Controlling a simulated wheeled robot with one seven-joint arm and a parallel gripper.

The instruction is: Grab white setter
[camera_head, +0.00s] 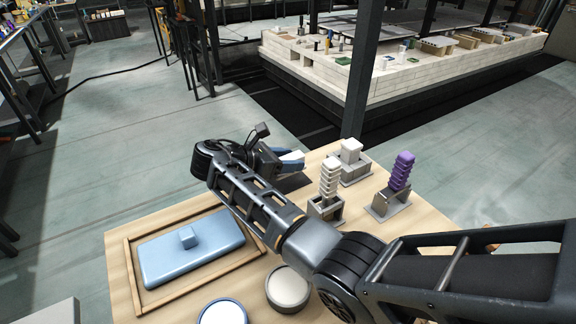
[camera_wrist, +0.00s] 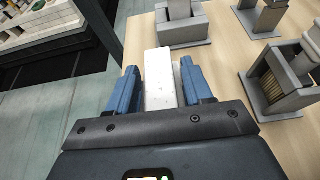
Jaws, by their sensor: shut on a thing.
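The white setter, a narrow pale bar (camera_wrist: 159,78), sits between the two blue fingers of my gripper (camera_wrist: 162,92) in the wrist view. The fingers are shut on it from both sides, and its far end sticks out beyond them. Its near end is hidden by the gripper body. In the head view my gripper (camera_head: 290,162) is at the table's far edge, left of the grey holders. Only a small white part of the setter (camera_head: 291,156) shows there. I cannot tell how high it is above the table.
Grey holders carry a white ribbed piece (camera_head: 330,176), a white block (camera_head: 350,150) and a purple ribbed piece (camera_head: 402,172). A blue slab (camera_head: 192,250) lies in a wooden frame. Two round tubs (camera_head: 288,287) are at the front. The loaded kiln car (camera_head: 400,90) stands beyond open floor.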

